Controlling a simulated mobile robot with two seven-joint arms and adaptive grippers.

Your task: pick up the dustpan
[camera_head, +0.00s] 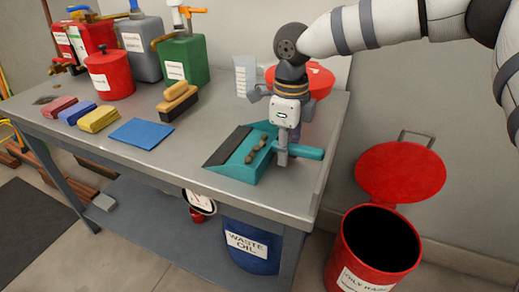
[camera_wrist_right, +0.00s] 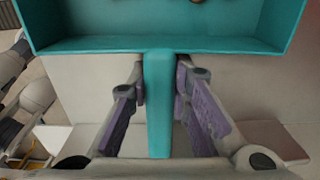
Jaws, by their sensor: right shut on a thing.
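The teal dustpan (camera_head: 240,164) is at the right part of the grey metal table, with a black front lip and several brown lumps in its pan. Its handle points to the right. My right gripper (camera_head: 283,158) comes down from above onto the handle. In the right wrist view the teal handle (camera_wrist_right: 159,105) runs between the purple-padded fingers of the right gripper (camera_wrist_right: 159,88), which is shut on it. The pan (camera_wrist_right: 150,42) fills the top of that view. I cannot tell whether the pan touches the tabletop. My left gripper is not in view.
On the table (camera_head: 207,179) are a brush (camera_head: 178,107), a blue cloth (camera_head: 142,133), folded cloths (camera_head: 98,119) and several cans, including a green one (camera_head: 184,60). An open red bin (camera_head: 372,262) stands on the floor at right.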

